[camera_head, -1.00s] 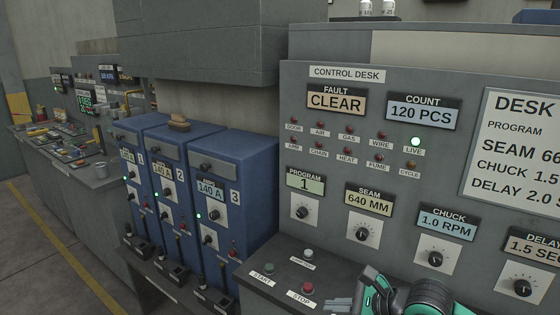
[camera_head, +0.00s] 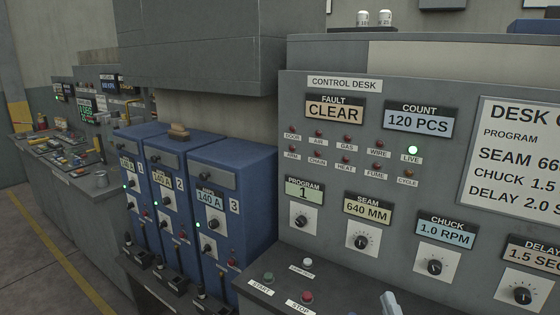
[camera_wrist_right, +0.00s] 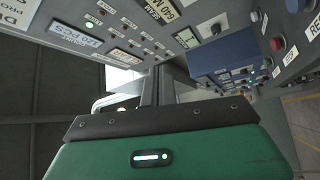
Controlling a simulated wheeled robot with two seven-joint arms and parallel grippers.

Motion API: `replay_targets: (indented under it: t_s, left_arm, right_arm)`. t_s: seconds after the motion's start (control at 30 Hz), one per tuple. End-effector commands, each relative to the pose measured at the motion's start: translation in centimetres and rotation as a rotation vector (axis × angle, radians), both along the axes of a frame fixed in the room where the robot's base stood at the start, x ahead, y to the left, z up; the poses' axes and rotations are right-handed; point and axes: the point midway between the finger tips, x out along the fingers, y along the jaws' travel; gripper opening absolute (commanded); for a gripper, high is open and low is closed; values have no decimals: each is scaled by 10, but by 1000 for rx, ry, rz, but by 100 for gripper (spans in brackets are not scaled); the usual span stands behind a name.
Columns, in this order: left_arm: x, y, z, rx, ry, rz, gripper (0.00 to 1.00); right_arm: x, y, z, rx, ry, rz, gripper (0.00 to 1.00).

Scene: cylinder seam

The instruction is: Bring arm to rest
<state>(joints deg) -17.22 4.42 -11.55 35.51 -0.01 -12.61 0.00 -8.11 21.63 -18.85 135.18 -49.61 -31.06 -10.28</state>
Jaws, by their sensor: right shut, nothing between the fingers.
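The rest of the right arm is out of the head view. My left gripper is in neither view.
Start (camera_head: 268,277) and stop (camera_head: 307,297) buttons sit on the desk's ledge near the right gripper. The desk's fault display (camera_head: 334,110) reads CLEAR, and the LIVE lamp (camera_head: 413,150) is green. Blue power units (camera_head: 245,165) stand left of the desk. Floor (camera_head: 35,250) is clear at far left.

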Motion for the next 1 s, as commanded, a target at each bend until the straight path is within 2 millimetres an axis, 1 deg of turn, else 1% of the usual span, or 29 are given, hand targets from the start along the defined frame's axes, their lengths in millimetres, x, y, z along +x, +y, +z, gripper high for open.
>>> replay_targets:
  t_s: [0.03,0.07,0.1,0.17,0.2,0.27,0.3,0.37,0.4,0.5,0.57,0.6,0.77,0.83,0.97,1.0]
  left_arm:
    - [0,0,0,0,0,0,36]
    - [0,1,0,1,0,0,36]
    - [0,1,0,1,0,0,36]
    - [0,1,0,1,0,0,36]
    - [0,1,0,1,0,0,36]
    - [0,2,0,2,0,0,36]
    - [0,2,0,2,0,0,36]
    - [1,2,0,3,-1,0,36]
    - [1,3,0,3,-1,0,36]
    - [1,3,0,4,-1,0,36]
    - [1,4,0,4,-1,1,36]
    - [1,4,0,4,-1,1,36]
    - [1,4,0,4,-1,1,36]
    - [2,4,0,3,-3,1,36]
    - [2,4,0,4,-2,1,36]
    - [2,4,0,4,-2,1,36]
  right_arm:
    - [-6,-14,-26,111,113,-54,0]
    - [-10,-22,-41,177,180,-84,0]
    - [-17,-31,-63,260,272,-127,0]
    - [-32,-41,-97,379,413,-189,0]
    - [-44,-46,-119,454,507,-231,0]
    - [-65,-49,-149,555,644,-290,0]
    - [-80,-50,-168,613,729,-324,0]
    - [-102,-49,-190,687,843,-370,0]
    - [-116,-47,-202,730,913,-396,0]
    - [-150,-41,-227,816,1070,-454,0]
    - [-169,-37,-238,859,1155,-485,0]
    - [-182,-33,-244,886,1209,-503,0]
    - [-232,-19,-262,974,1418,-569,0]
    - [-223,-19,-281,967,1415,-571,0]
    - [-213,-18,-314,961,1424,-575,0]
    - [-211,-18,-326,961,1426,-577,0]
